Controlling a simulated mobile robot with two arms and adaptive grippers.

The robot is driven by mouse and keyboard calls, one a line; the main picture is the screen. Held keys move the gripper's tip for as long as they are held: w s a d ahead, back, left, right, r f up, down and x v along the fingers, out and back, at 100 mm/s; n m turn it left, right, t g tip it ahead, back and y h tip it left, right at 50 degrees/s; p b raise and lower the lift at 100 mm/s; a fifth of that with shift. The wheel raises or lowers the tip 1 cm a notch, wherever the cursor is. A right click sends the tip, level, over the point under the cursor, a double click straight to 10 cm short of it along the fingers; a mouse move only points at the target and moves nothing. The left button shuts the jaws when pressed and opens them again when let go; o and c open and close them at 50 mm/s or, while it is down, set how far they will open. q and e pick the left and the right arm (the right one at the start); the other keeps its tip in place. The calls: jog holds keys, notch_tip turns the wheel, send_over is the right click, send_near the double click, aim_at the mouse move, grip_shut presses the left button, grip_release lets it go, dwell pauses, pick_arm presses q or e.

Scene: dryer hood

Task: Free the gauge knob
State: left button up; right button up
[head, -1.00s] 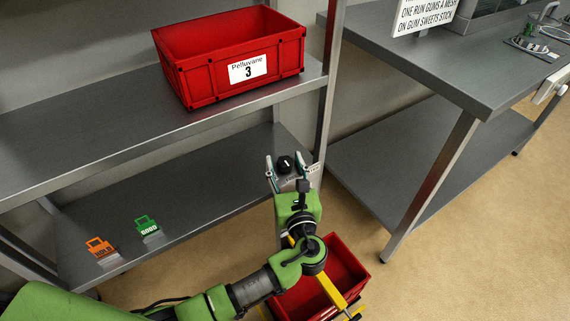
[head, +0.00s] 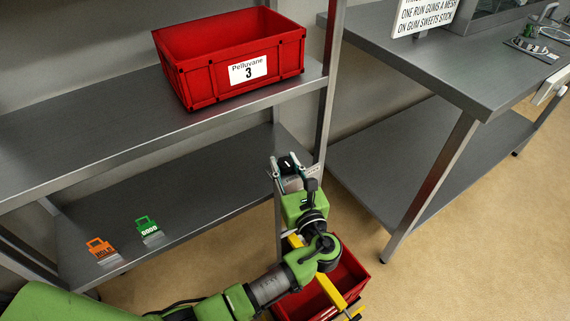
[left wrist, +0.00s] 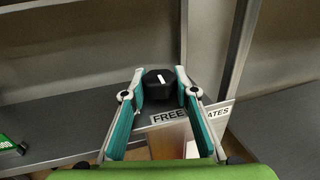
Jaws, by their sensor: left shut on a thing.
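The gauge knob (head: 287,163) is dark with a white mark on top. It sits at the end of the lower shelf, beside the shelf post. In the left wrist view the black knob (left wrist: 160,85) is between the two fingers of my left gripper (left wrist: 160,76). My left gripper (head: 287,162) is shut on the knob, a finger on each side. The body below the knob is largely hidden by the gripper. My right gripper is not in view.
An orange tag (head: 100,246) and a green tag (head: 147,227) are on the lower shelf (head: 200,205). A red crate (head: 248,88) marked 3 stands on the upper shelf. Another red crate (head: 352,272) is below my arm. A steel table (head: 440,60) stands at right.

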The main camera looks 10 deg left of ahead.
pick_arm(q)
jog(key=o, duration=1.1)
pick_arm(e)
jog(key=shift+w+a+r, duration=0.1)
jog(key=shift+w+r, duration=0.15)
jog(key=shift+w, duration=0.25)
pick_arm(q)
jog(key=shift+s+d, duration=0.2)
jog(key=shift+s, duration=0.1)
jog(key=v, duration=1.1)
jog(key=shift+s+d, duration=0.1)
jog(key=shift+s, duration=0.05)
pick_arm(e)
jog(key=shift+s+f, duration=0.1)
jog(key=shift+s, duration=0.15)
pick_arm(q)
jog(key=shift+f, duration=0.1)
